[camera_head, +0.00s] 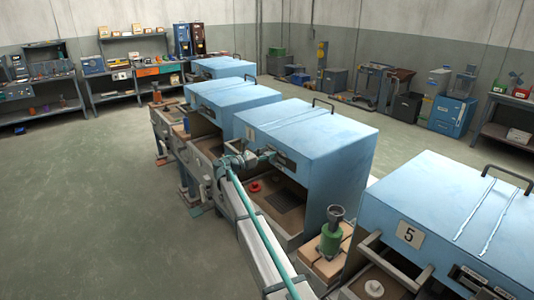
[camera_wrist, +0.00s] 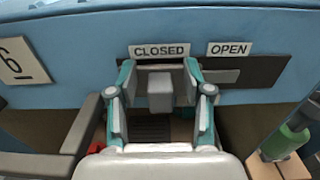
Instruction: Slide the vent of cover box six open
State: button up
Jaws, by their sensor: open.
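Cover box six is a blue box with a number plate (camera_wrist: 22,62) reading 6 in the wrist view; the box (camera_head: 300,130) stands mid-row in the head view. Its front carries a CLOSED label (camera_wrist: 159,51), an OPEN label (camera_wrist: 229,49) to the right, and a dark vent strip (camera_wrist: 250,73) below them. A grey vent knob (camera_wrist: 160,92) sits below the CLOSED label. My gripper (camera_wrist: 159,72) is open, with one finger on each side of the knob. Whether the fingers touch it cannot be told. In the head view my gripper (camera_head: 268,156) is at the box front.
Below the strip, the box front is open over a tray with a dark grate (camera_wrist: 150,128) and a red part (camera_head: 254,187). A green bottle-like item (camera_head: 332,235) stands on a block to the right. Cover box five (camera_head: 450,215) is nearest. Open floor lies left.

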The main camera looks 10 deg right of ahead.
aim_at(284, 158)
jog(key=shift+c, duration=0.3)
grip_shut()
jog(key=s+d, duration=0.1)
jog(key=s, duration=0.1)
jog(key=s+d, duration=0.1)
jog(key=s, duration=0.1)
jog(key=s+d, duration=0.1)
jog(key=s, duration=0.1)
jog(key=shift+s+d+b, duration=0.2)
jog(key=shift+s+b, duration=0.2)
jog(key=shift+w+f, duration=0.1)
jog(key=shift+o, duration=0.3)
grip_release()
